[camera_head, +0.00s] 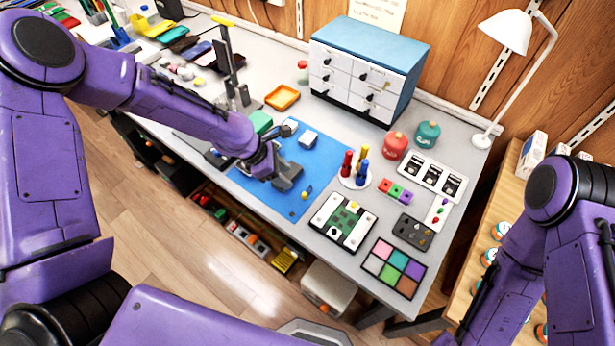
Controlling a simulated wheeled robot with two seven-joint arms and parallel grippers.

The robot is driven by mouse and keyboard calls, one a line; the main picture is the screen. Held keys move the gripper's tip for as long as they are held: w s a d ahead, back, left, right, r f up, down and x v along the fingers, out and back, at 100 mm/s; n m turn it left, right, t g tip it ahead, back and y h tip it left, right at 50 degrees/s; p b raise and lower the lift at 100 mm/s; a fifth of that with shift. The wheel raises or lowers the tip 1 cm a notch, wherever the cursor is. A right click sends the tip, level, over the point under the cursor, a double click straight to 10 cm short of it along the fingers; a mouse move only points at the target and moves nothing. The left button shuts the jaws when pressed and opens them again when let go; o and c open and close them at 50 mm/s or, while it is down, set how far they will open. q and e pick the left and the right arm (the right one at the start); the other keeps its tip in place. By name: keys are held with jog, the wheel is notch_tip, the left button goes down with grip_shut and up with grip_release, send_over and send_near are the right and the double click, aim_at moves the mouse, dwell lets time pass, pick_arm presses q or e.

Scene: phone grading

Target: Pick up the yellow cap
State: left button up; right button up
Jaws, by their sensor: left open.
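A small yellow cap (307,189) lies on the blue mat (264,203), near the mat's right part. My left gripper (291,181) is low over the mat, just left of the cap. It is open and the cap is outside its grip, though the exact gap is too small to judge. My right arm shows at the right edge, but its gripper is out of the frame.
Beside the mat stand a round holder with red, yellow and blue pegs (354,178), a board in a white frame (343,222) and a colour-square tray (393,268). A blue-topped drawer cabinet (370,62) stands behind.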

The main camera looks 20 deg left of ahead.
aim_at(304, 194)
pick_arm(q)
jog(key=x, duration=0.3)
jog(key=shift+w+d, duration=0.1)
jog(key=shift+d, duration=0.05)
jog(key=shift+s+d+f+p, duration=0.15)
jog(key=shift+s+d+f, duration=0.15)
jog(key=shift+s, duration=0.15)
jog(key=shift+s+d+f+p, duration=0.2)
jog(key=shift+s+f, duration=0.15)
jog(key=shift+s, duration=0.15)
jog(key=f, duration=0.1)
jog(key=w+d+f, duration=0.1)
jog(key=f, duration=0.1)
jog(key=w+d+f, duration=0.1)
jog(key=shift+w+f+p, duration=0.15)
jog(key=shift+f+p, duration=0.2)
jog(key=shift+p, duration=0.05)
jog(key=shift+s+r, duration=0.2)
jog(key=shift+s, duration=0.1)
jog(key=c, duration=0.5)
jog(key=shift+w, duration=0.1)
grip_shut()
pick_arm(e)
jog(key=shift+s+d+r, duration=0.15)
jog(key=shift+s+r, duration=0.5)
jog(key=shift+r, duration=0.25)
